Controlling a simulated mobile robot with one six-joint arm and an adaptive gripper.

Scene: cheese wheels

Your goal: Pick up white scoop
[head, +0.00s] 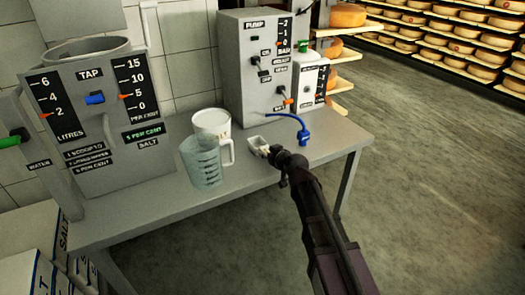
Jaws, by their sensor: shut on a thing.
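The white scoop (257,143) is a small pale open-topped scoop near the front right part of the grey table (150,212). My gripper (276,156) reaches in from the lower right and is shut on the scoop at its near end. The gripper's fingers and wrist hide the scoop's handle. I cannot tell whether the scoop touches the tabletop or hangs just above it.
A clear measuring jug (202,164) and a white tub (212,122) stand left of the scoop. A blue hose piece (290,122) lies behind it. A pump box (258,62), a white canister (311,82) and a tap unit (85,110) line the back.

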